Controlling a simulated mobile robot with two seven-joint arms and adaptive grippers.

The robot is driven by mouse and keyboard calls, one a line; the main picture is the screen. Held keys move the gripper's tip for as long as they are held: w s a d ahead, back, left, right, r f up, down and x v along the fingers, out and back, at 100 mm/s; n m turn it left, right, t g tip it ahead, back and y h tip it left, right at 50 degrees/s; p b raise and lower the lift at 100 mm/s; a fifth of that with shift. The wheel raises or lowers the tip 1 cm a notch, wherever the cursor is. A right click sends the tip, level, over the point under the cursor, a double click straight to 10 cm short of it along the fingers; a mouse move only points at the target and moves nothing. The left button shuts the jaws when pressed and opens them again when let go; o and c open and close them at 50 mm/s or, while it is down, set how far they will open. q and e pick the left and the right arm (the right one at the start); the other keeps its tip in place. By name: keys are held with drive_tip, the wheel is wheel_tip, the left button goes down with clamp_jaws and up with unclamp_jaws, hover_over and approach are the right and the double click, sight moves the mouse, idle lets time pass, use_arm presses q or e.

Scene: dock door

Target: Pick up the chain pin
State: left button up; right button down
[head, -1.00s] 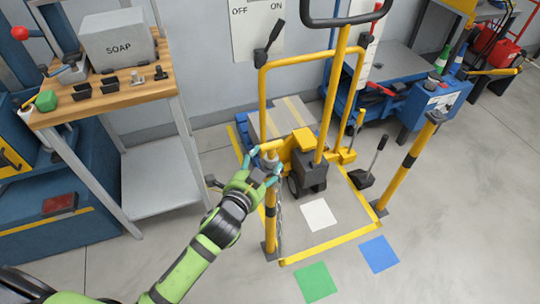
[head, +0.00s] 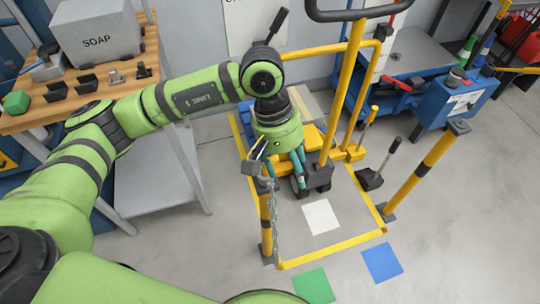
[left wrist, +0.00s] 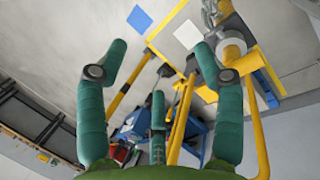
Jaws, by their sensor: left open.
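My left gripper (head: 283,172) is open and points down beside the top of the left yellow post (head: 266,225). Its teal fingers also show spread apart and empty in the left wrist view (left wrist: 160,62). A grey metal chain (head: 276,215) hangs along the left post; part of it shows at the top of the left wrist view (left wrist: 208,12). I cannot make out the chain pin for certain; the gripper hides part of the post top. My right gripper is not in view.
A yellow pallet truck (head: 345,90) stands just behind the gripper. A second yellow post (head: 425,170) is at the right. A wooden bench (head: 100,93) with a soap box (head: 97,32) is at the left. The floor with coloured squares in front is clear.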

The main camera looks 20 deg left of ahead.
sight(265, 173)
use_arm(q)
drive_tip(key=w+a+y, duration=0.1)
drive_tip(key=a, duration=0.1)
drive_tip(key=w+a+y, duration=0.1)
drive_tip(key=a, duration=0.1)
drive_tip(key=w+a+m+t+y, duration=0.1)
drive_tip(key=a, duration=0.1)
drive_tip(key=shift+w+a, duration=0.35)
wheel_tip(265, 173, down, 5)
drive_tip(key=shift+s+p, duration=0.15)
drive_tip(key=shift+p, duration=0.35)
drive_tip(key=shift+d+f+p, duration=0.1)
drive_tip(key=shift+f+p, duration=0.6)
drive_tip(key=shift+f, duration=2.35)
drive_tip(key=c, duration=1.4)
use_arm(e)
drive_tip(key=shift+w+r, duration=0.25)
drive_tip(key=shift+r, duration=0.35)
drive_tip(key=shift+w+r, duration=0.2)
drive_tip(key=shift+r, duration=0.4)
